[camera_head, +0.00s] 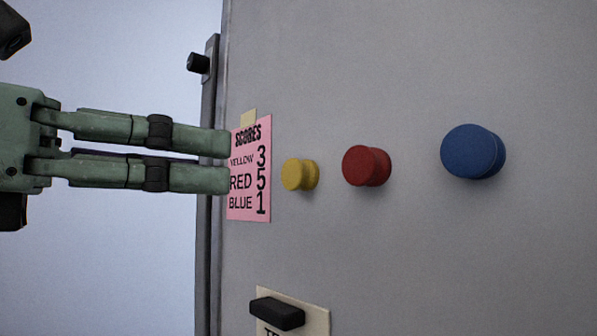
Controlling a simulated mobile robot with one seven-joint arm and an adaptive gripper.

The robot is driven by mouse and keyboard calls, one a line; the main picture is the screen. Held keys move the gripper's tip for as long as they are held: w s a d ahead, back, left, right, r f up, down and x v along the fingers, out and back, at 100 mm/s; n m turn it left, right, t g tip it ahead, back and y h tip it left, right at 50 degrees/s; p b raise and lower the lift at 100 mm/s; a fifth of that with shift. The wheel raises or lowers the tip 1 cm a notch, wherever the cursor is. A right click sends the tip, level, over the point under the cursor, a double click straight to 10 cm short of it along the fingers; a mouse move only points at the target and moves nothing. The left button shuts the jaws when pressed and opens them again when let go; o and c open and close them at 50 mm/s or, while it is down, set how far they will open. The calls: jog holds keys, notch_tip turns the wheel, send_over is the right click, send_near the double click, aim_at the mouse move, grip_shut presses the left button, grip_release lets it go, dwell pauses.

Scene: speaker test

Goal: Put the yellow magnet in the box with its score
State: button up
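The yellow magnet (299,174) is a small round knob on the grey metal panel, just right of a pink score sheet (249,205). The sheet reads SCORES: yellow 3, red 5, blue 1. My gripper (226,162) reaches in from the left, with its fingertips over the left edge of the sheet. It is a little open, with a narrow gap between the fingers and nothing seen in it. The fingertips are apart from the yellow magnet in the picture, to its left. No box with a number is in view.
A red magnet (366,166) and a larger blue magnet (472,152) sit further right on the panel (430,260). A black bar magnet (277,313) lies over a cream paper at the bottom, its text cut off. A dark handle-like strip (208,110) runs along the panel's left edge.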

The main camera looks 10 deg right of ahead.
aim_at(290, 172)
jog(key=shift+b+x, duration=0.7)
jog(key=shift+x, duration=4.05)
jog(key=shift+s, duration=0.1)
jog(key=c, duration=0.9)
jog(key=shift+o, duration=0.2)
jog(key=shift+r, duration=0.1)
